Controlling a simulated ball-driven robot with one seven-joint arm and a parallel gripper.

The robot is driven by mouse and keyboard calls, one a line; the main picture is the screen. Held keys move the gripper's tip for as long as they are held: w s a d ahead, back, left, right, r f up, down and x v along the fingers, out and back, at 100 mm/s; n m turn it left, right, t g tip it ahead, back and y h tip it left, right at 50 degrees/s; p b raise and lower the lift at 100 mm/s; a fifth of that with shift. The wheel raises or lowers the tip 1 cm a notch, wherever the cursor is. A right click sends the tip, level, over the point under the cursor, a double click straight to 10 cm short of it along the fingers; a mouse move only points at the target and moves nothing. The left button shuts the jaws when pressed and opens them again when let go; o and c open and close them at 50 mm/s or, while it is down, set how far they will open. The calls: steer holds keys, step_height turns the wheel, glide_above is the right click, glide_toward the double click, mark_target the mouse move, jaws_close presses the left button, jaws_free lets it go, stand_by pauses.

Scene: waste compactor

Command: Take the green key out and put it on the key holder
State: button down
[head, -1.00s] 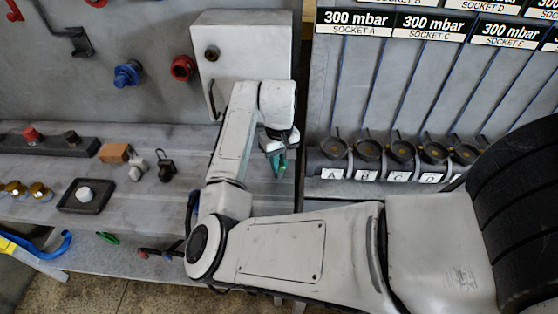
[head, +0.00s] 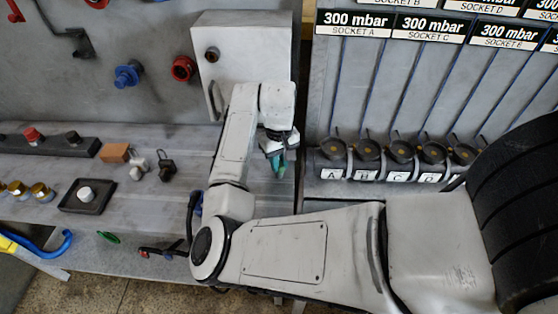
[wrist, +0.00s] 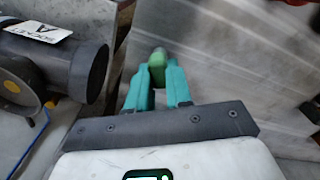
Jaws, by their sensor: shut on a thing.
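My gripper (head: 277,160), with teal fingers, is over the right end of the grey bench, below the white box. In the wrist view its fingers are closed on a brighter green piece, seemingly the green key (wrist: 157,62); only its rounded end shows between them. In the head view the fingers hide the key. A small green loop (head: 108,237) lies at the bench's front edge, apart from my gripper; I cannot tell what it is. I cannot identify the key holder for sure.
The white box (head: 243,50) is on the wall behind my gripper. A row of dark lettered sockets (head: 400,152) stands to the right, and one is close to my fingers in the wrist view (wrist: 75,65). A black tray (head: 70,204) and several small parts lie on the left bench.

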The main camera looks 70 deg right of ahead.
steer(key=c, duration=0.9)
jaws_free()
steer(key=shift+c, duration=0.4)
steer(key=shift+c, duration=0.3)
steer(key=shift+r, duration=0.1)
step_height(320, 180, up, 7)
steer(key=p, duration=0.7)
